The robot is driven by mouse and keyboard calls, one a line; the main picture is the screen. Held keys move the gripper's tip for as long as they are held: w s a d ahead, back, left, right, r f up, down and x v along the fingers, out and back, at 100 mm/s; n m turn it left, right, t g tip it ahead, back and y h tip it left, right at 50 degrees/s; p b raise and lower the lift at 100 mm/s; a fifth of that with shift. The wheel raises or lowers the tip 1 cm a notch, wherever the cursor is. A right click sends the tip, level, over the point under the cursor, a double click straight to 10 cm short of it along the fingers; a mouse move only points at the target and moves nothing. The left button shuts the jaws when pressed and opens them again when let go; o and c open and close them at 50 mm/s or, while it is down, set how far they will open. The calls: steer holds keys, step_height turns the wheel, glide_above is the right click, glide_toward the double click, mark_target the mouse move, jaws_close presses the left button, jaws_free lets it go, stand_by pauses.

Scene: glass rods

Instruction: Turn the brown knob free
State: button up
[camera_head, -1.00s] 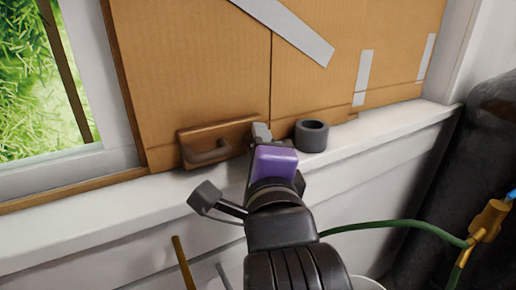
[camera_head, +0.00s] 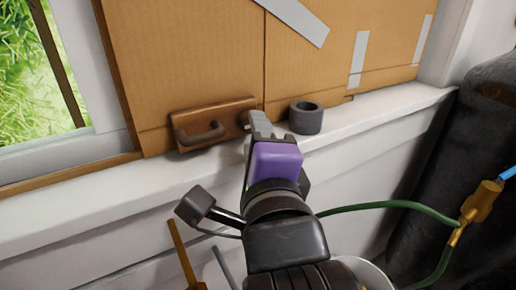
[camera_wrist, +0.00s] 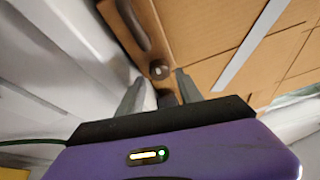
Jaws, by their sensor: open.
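The brown knob (camera_head: 244,119) sits at the right end of a brown plate (camera_head: 218,108) fixed low on the cardboard panel. In the wrist view the round knob (camera_wrist: 158,70) shows a pale spot at its centre. A dark curved handle (camera_head: 200,136) is on the same plate, left of the knob. My gripper (camera_head: 257,122) is open, with its grey fingers pointing at the plate. In the wrist view the fingertips (camera_wrist: 160,77) are spread to either side of the knob. Whether either finger touches it, I cannot tell. A dark part shows between the fingers below the knob.
A dark grey roll (camera_head: 306,118) stands on the white sill (camera_head: 370,115), close to the right of my gripper. A green hose (camera_head: 400,204) runs to a brass fitting (camera_head: 475,212) by a dark cylinder (camera_head: 480,140) at right. A window is at left.

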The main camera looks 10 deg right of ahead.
steer(key=p, duration=0.1)
steer(key=s+p, duration=0.1)
steer(key=p, duration=0.1)
steer(key=shift+s+a+r, duration=0.1)
steer(key=shift+s+r, duration=0.15)
steer(key=shift+s, duration=0.05)
steer(key=p, duration=0.4)
steer(key=shift+s+p, duration=0.35)
steer(key=shift+p, duration=0.05)
steer(key=s+p, duration=0.1)
steer(key=p, duration=0.3)
steer(key=shift+s+f, duration=0.15)
steer(key=shift+s, duration=0.1)
steer(key=shift+p, duration=0.3)
steer(key=shift+f, duration=0.1)
